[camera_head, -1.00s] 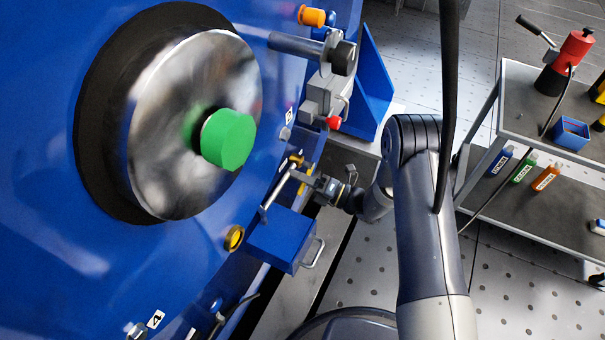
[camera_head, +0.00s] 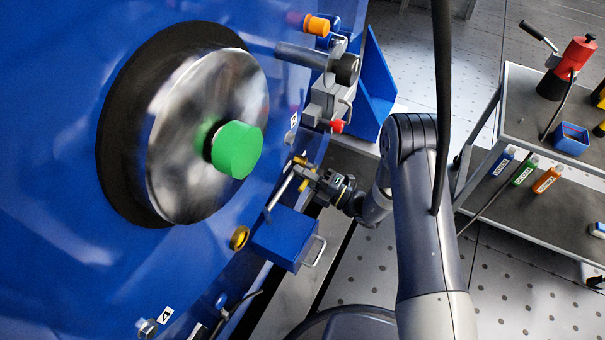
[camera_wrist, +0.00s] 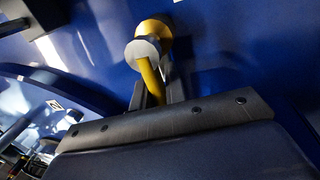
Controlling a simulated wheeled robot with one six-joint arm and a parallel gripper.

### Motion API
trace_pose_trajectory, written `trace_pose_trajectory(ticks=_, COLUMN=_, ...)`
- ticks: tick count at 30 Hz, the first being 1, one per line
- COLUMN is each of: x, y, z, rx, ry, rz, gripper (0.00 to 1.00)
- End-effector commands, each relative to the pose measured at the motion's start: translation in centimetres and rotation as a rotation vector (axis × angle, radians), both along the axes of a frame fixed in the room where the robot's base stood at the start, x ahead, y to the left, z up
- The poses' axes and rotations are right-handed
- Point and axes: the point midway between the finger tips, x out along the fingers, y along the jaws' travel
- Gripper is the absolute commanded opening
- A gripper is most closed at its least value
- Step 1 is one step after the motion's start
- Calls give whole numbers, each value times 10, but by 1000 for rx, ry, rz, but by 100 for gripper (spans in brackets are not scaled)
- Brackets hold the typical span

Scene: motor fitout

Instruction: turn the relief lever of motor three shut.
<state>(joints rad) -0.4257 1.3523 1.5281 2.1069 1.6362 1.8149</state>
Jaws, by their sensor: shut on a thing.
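The yellow relief lever (camera_wrist: 152,80) runs down from a yellow hub (camera_wrist: 156,32) with a pale round end on the blue motor wall. My gripper (camera_wrist: 155,92) is shut on the lever's rod, with a dark finger on either side. In the head view, my gripper (camera_head: 306,177) reaches the wall from the right, and small yellow parts of the lever (camera_head: 300,161) show beside it. The lever's lower end is hidden behind the gripper body in the wrist view.
A blue box with a handle (camera_head: 283,238) sits just below my gripper. A grey fitting with a red knob (camera_head: 337,126) is above it. A large disc with a green cap (camera_head: 236,150) is to the left. A tool cart (camera_head: 520,85) stands at right.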

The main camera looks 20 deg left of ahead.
Motion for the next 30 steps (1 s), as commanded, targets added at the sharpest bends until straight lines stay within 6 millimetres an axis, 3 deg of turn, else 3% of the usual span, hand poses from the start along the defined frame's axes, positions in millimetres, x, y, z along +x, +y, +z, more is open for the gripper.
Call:
trace_pose_trajectory(ticks=7, x=0, y=0, z=0, rx=0, ry=3, rz=-3, gripper=0)
trace_pose_trajectory(ticks=8, x=0, y=0, z=0, rx=0, ry=3, rz=-3, gripper=15)
trace_pose_trajectory(ticks=15, x=0, y=0, z=0, rx=0, ry=0, rz=-2, gripper=34)
trace_pose_trajectory(ticks=24, x=0, y=-3, z=0, rx=0, ry=0, rz=-2, gripper=35)
trace_pose_trajectory(ticks=30, x=-1, y=-32, z=-5, rx=-1, ry=2, rz=-7, gripper=35)
